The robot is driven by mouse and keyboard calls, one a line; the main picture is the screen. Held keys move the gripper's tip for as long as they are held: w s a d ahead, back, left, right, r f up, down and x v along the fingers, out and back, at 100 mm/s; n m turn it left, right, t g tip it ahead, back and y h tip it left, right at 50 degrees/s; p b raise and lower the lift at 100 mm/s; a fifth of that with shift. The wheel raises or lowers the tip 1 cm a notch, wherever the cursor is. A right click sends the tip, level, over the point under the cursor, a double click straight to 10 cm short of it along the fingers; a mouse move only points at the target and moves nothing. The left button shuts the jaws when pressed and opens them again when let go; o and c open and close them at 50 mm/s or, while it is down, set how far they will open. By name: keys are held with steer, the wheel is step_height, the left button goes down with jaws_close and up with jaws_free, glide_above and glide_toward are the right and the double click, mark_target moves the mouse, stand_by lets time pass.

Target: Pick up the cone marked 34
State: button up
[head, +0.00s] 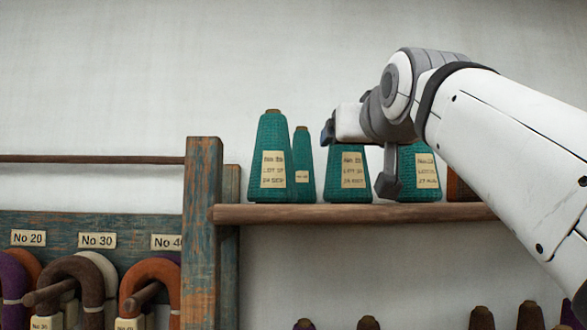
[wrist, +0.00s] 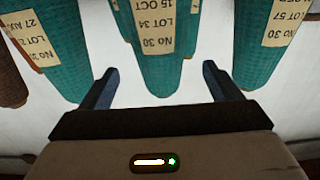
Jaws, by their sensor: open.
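The cone marked LOT 34 is teal with a cream label. In the wrist view the cone (wrist: 162,74) is in the middle, its narrow end between the finger lines. In the head view I take it as the middle cone (head: 335,186) on the shelf, its upper part hidden by my arm and its label too blurred to be sure. My gripper (wrist: 158,78) is open and empty, a finger on each side of the cone's narrow end with gaps visible. In the head view my gripper (head: 330,132) is at the cone's top; whether it touches is unclear.
Similar teal cones stand on both sides: one marked LOT 57 (wrist: 268,45) and another (wrist: 50,50). A smaller teal cone (head: 303,165) stands close by. They stand on a wooden shelf (head: 350,214) beside a worn post (head: 202,240). Hanks hang lower left. The wall above is clear.

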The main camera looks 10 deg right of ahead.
mark_target(347, 147)
steer(key=w+p, duration=0.2)
steer(key=w, duration=0.5)
steer(key=shift+w+f+p, duration=0.1)
steer(key=shift+p, duration=0.3)
steer(key=shift+s, duration=0.2)
steer(key=shift+c, duration=0.6)
steer(key=c, duration=1)
